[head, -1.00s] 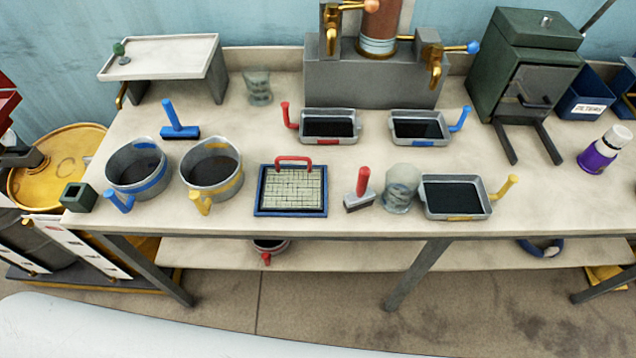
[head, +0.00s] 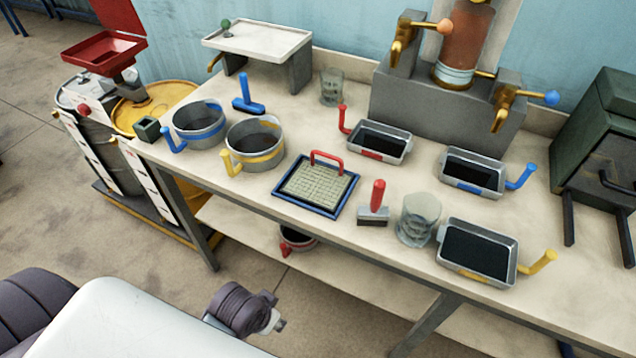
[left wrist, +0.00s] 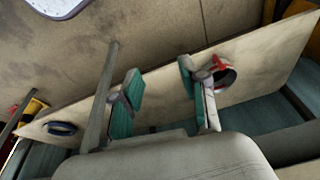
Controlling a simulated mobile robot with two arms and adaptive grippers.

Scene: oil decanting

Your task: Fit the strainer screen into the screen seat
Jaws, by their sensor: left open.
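The strainer screen (head: 319,184) is a square pale mesh with a red handle (head: 327,157). It lies flat in a blue square frame on the workbench, near the front edge. I cannot tell for sure which thing is the screen seat; a red square hopper (head: 100,49) stands over a drum at the far left. My left gripper (left wrist: 160,92) shows in the left wrist view with its two green-padded fingers apart and nothing between them. That view shows the bench's lower shelf beyond the fingers. The screen is not seen there. My right gripper is in neither view.
Blue-marked (head: 200,124) and yellow-marked pots (head: 254,143) stand left of the screen. A red-handled brush (head: 374,207) and a glass jar (head: 418,220) stand to its right. Several handled trays lie further right. A red-handled pot (left wrist: 226,76) is on the lower shelf.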

